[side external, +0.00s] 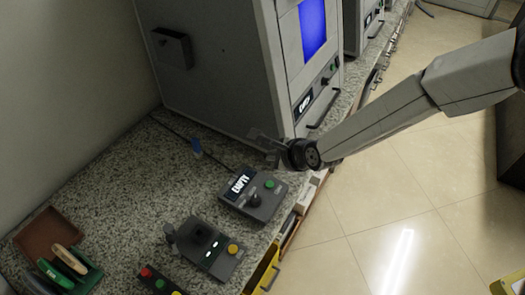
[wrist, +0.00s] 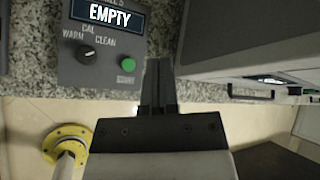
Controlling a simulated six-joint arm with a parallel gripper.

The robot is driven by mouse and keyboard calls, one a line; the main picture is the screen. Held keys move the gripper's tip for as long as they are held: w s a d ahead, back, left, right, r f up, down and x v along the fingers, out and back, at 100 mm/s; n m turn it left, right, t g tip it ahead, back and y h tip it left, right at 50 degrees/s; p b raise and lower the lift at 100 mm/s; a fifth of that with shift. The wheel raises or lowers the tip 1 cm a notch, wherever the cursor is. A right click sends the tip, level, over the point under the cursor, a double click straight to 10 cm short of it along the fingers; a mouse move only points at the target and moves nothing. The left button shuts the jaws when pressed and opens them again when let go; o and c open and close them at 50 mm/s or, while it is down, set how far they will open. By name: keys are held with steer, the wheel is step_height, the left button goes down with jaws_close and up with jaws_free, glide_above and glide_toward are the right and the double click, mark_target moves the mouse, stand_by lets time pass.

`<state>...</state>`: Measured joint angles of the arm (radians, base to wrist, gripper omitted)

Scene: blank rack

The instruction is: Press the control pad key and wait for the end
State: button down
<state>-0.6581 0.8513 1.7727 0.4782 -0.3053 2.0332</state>
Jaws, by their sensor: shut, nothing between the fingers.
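The control pad (side external: 237,203) is a dark box on the speckled counter, with a lit display reading EMPTY. It also shows in the wrist view (wrist: 100,72), with a knob (wrist: 87,51) marked WARM, CAL and CLEAN. Its round green key (wrist: 127,64) sits right of the knob; it also shows in the side view (side external: 270,184). My gripper (wrist: 158,62) is shut and empty, with its fingers just right of the green key in the wrist view. In the side view my gripper (side external: 262,137) is beside the grey cabinet, above and apart from the pad.
A large grey cabinet (side external: 215,70) with a blue screen (side external: 313,28) stands behind. In front are a pad with a yellow button (side external: 233,249) and one with red, green and yellow buttons (side external: 146,272). A brown tray (side external: 45,226) lies at left. The counter's edge drops to tiled floor.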

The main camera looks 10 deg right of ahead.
mark_target(273, 185)
steer(key=shift+f, duration=4.25)
